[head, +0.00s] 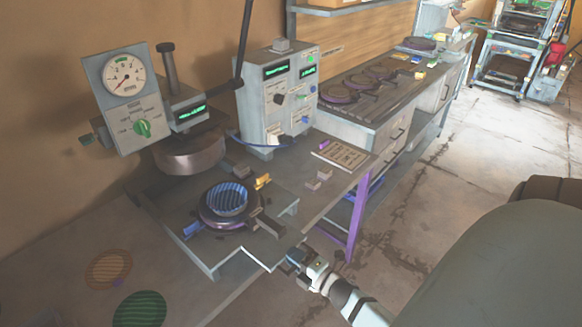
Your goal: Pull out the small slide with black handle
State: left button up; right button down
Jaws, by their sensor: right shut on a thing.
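The small slide (222,252) is a grey plate on the press bench, below the round press head, with its front corner at the bench edge. A dark round mould with a blue ribbed dish (228,199) sits on it, with a dark bar (265,221) reaching out to its right. My right gripper (293,262) is at the front corner of the slide, shut on what appears to be its black handle. The jaws mostly hide that handle. My left gripper is not in view.
The press with a round gauge (124,77) and green knob stands behind the slide. A grey control box (278,95) is at its right. An orange disc (108,269) and a green disc (140,310) lie at lower left. Open floor (455,160) lies to the right.

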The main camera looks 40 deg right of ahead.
jog(key=shift+s+f, duration=0.1)
jog(key=shift+f, duration=0.25)
jog(key=c, duration=1.2)
grip_release()
jog(key=shift+o, duration=0.2)
jog(key=shift+r, duration=0.1)
jog(key=s+d+b, duration=0.1)
jog(key=s+b, duration=0.1)
jog(key=s, duration=1.1)
jog(key=shift+s, duration=0.25)
